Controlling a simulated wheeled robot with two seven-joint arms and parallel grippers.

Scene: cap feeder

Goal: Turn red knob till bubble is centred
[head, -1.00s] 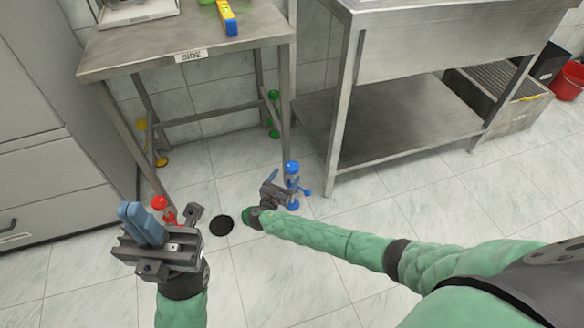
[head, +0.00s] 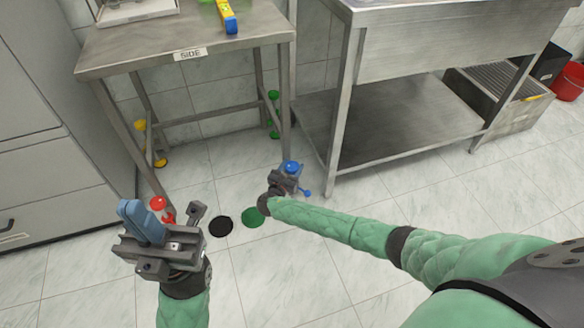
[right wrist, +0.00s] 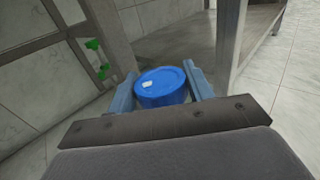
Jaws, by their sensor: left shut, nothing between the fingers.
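The red knob (head: 158,203) is at the foot of the table's front left leg, partly hidden behind my left gripper. My left gripper (head: 140,219) is shut and empty, in front of the red knob in the picture. My right gripper (head: 287,180) is at the blue knob (head: 291,167) by the front right leg. In the right wrist view the blue knob (right wrist: 162,88) lies between the two fingers; I cannot tell whether they press on it. A yellow and blue bar, seemingly the level (head: 228,17), lies on the steel table (head: 130,52). No bubble can be made out.
A yellow knob (head: 140,125) and a green knob (head: 273,95) are at the rear legs. A black disc (head: 221,226) and a green disc (head: 253,217) lie on the floor. A steel bench (head: 400,110) stands to the right, grey drawers (head: 50,180) to the left.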

